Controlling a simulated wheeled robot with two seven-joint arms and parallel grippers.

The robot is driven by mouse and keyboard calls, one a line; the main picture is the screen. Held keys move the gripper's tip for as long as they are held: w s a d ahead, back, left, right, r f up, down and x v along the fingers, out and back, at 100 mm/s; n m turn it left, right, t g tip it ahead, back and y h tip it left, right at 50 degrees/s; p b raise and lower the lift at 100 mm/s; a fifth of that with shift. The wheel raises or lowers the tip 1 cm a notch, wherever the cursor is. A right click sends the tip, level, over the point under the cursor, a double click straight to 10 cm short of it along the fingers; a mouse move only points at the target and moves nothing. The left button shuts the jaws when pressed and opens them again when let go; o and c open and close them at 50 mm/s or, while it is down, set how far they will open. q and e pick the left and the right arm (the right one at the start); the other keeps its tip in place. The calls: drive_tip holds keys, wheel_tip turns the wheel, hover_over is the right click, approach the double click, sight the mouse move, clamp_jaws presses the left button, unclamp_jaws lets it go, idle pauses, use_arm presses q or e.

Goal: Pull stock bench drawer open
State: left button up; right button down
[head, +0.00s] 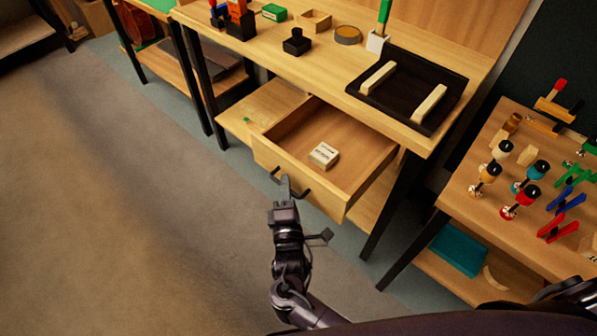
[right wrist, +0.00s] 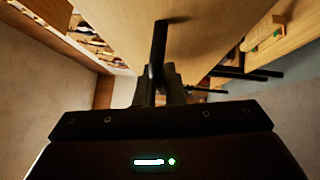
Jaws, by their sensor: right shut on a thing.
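The stock bench drawer (head: 345,203) is a light wooden box. It stands pulled out from under the bench top, its inside open to view. A small pale labelled block (head: 324,155) lies in it. The dark bar handle (head: 305,194) is on the drawer's front. My right gripper (head: 285,187) is at the handle and shut on it, covering the handle's middle. In the right wrist view the dark handle bar (right wrist: 159,42) runs up from between the fingers, close to the wooden drawer front (right wrist: 205,35).
The bench top holds a black tray (head: 440,78) with two pale bars, a round tin (head: 347,35) and small blocks. A side table (head: 470,200) with coloured clamps and pegs stands at the right. The floor (head: 130,200) left of the drawer is clear.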

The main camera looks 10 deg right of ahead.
drive_tip(key=shift+s+a, duration=0.5)
drive_tip(key=shift+a, duration=0.1)
drive_tip(key=c, duration=1.8)
unclamp_jaws()
drive_tip(key=s+f, duration=0.1)
drive_tip(key=s, duration=0.6)
drive_tip(key=shift+s+a, duration=0.35)
drive_tip(key=shift+a, duration=0.05)
drive_tip(key=shift+f, duration=0.15)
